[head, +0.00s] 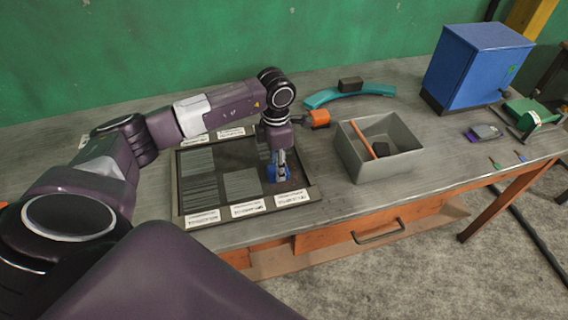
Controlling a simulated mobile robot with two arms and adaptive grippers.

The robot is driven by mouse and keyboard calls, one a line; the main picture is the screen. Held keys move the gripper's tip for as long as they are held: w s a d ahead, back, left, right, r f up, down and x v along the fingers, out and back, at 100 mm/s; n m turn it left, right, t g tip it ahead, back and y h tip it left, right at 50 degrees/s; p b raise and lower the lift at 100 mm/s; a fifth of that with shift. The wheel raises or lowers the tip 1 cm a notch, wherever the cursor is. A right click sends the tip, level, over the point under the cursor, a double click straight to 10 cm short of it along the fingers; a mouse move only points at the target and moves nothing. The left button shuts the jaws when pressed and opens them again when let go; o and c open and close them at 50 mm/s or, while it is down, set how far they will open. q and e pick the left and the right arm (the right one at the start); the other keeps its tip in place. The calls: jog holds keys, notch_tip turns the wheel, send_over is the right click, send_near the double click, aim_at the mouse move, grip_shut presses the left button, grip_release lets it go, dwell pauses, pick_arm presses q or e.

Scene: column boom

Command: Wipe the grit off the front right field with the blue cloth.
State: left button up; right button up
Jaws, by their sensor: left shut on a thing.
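A dark framed board (178,190) with several fields lies on the workbench, with white labels along its front and back edges. My left gripper (279,170) points down over the front right field and is shut on the blue cloth (272,175). The cloth is low at the board; whether it touches the surface I cannot tell. The front right field (294,184) is partly hidden by gripper and cloth; a brownish tint shows beside them, but grit is too small to make out. Grey patches show on the front left and front middle fields. My right gripper is not in view.
A grey open bin (354,160) holding a brush-like tool stands right of the board. An orange-and-dark object (319,119) lies behind the board. A teal curved piece (330,97), a blue cabinet (472,70) and a green device (530,112) stand farther back and right.

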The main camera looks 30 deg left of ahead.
pick_arm(q)
jog(key=shift+s+f, duration=0.1)
jog(key=shift+f, duration=0.05)
dwell(0.3)
jog(key=shift+d, duration=0.1)
jog(key=shift+w+d+b, duration=0.3)
jog(key=shift+w+d, duration=0.05)
jog(key=shift+w, duration=0.35)
jog(key=shift+r, duration=0.25)
notch_tip(320, 180, up, 9)
jog(key=p, duration=0.5)
